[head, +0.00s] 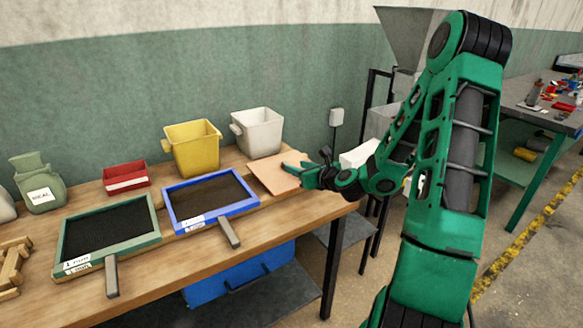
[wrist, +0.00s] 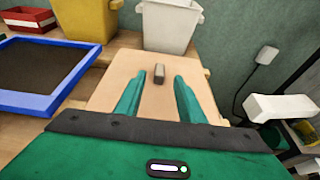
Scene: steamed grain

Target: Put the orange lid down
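The orange lid (head: 272,176) is a flat, pale orange square board at the right end of the wooden table. In the wrist view the lid (wrist: 112,85) lies flat below my gripper, with a small grey-brown handle (wrist: 158,74) standing on it. My gripper (head: 303,172) is over the lid's right side. In the wrist view my gripper (wrist: 159,76) has its two green fingers apart, with the handle between the tips and a visible gap on each side. The fingers hide part of the lid.
A blue-framed sieve (head: 210,200) lies left of the lid, and a green-framed sieve (head: 108,232) lies farther left. A white bin (head: 258,132), a yellow bin (head: 193,148) and a red box (head: 126,178) stand behind. The table's right edge is close to the lid.

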